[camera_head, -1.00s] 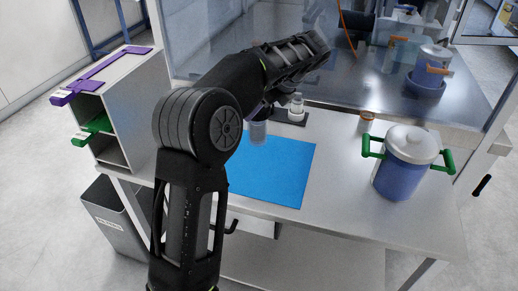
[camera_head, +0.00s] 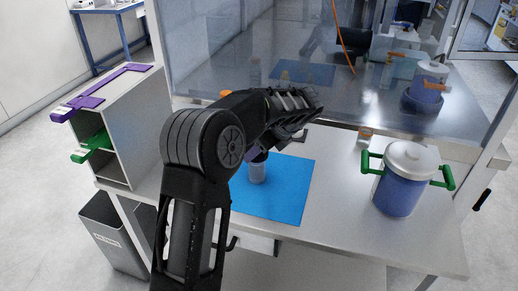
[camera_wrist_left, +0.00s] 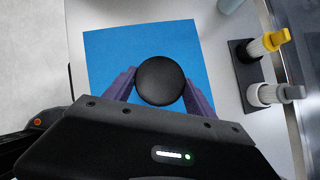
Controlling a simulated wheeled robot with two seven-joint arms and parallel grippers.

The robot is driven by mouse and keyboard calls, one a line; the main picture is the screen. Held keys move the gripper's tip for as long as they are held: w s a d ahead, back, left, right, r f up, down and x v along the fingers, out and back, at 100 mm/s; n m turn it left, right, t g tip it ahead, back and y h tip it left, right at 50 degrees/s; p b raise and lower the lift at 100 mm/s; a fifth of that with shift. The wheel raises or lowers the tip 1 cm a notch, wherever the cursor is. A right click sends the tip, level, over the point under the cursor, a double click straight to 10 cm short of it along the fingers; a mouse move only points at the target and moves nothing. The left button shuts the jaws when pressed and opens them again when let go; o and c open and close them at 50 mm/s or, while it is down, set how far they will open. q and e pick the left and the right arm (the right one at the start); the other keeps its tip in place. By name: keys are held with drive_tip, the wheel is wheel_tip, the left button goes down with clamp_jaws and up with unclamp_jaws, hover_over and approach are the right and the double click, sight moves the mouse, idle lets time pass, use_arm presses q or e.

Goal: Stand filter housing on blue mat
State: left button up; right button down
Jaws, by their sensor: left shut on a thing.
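The filter housing is a pale, bluish translucent cylinder (camera_head: 258,173) with a round black top (camera_wrist_left: 160,81). It looks upright over the back part of the blue mat (camera_head: 285,193); whether its base touches the mat I cannot tell. My left gripper (camera_head: 258,155) is shut on the housing near its top, with purple fingers on either side in the left wrist view (camera_wrist_left: 160,88). The blue mat also shows in the wrist view (camera_wrist_left: 110,52), under and around the housing. My arm hides the mat's left part in the head view. My right gripper is not in view.
A blue pot (camera_head: 399,190) with green handles stands right of the mat. A dark holder (camera_wrist_left: 241,72) with yellow-topped and grey-topped pieces lies beside the mat. A grey shelf unit (camera_head: 135,118) stands left, a glass panel (camera_head: 215,50) behind. Bench between mat and pot is clear.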

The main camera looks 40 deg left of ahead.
use_arm(q)
drive_tip(key=o, duration=1.6)
drive_tip(key=shift+r, duration=0.1)
drive_tip(key=p+v, duration=0.2)
drive_tip(key=v, duration=1)
drive_tip(key=shift+d, duration=0.1)
